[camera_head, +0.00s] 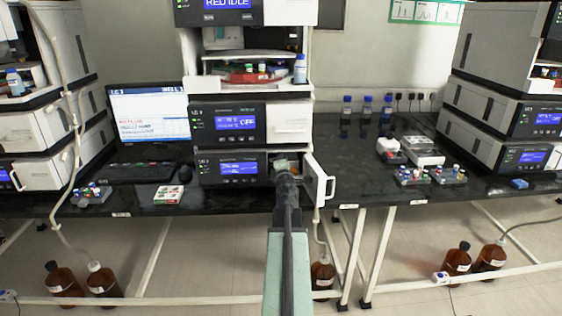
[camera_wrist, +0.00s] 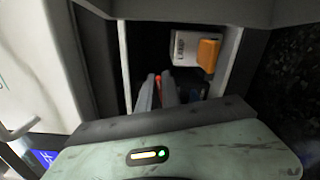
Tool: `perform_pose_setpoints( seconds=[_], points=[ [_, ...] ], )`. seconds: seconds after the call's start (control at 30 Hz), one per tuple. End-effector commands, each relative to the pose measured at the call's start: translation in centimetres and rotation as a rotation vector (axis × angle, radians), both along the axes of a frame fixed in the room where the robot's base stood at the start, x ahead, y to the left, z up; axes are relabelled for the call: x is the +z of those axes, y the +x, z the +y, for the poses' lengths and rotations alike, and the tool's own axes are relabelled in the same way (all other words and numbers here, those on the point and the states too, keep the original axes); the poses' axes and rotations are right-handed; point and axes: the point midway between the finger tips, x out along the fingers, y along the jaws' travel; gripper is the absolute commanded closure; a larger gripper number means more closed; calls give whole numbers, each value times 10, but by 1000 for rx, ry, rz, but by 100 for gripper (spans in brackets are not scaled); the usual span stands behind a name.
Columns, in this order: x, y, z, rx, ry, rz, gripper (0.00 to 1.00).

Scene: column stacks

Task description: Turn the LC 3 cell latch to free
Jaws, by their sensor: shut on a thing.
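The LC 3 stack (camera_head: 225,123) stands in the middle of the bench. Its lower module (camera_head: 205,170) has its white door (camera_head: 319,182) swung open to the right. My gripper (camera_head: 284,165) reaches into that open bay. In the wrist view, my gripper (camera_wrist: 160,85) has its fingers close together, pointing into the bay, shut on a small part. A sliver of red, perhaps the cell latch (camera_wrist: 158,82), shows between the fingers. The fingers hide most of it, and its position cannot be read.
In the wrist view, a white lamp box (camera_wrist: 185,47) with an orange block (camera_wrist: 208,55) sits right of my fingers, near the bay's side wall (camera_wrist: 227,60). A keyboard (camera_head: 143,171) and a white-and-red box (camera_head: 168,194) lie left on the bench.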

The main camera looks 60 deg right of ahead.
Motion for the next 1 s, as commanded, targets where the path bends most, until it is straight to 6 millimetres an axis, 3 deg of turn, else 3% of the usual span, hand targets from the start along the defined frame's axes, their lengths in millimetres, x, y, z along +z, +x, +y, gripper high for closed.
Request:
perform_pose_setpoints(
  seconds=[0.4, 1.0],
  points=[
    [-3, -2, -2, -5, 136, -191, 100],
    [-3, -2, -2, -5, 167, -235, 100]
  ],
)
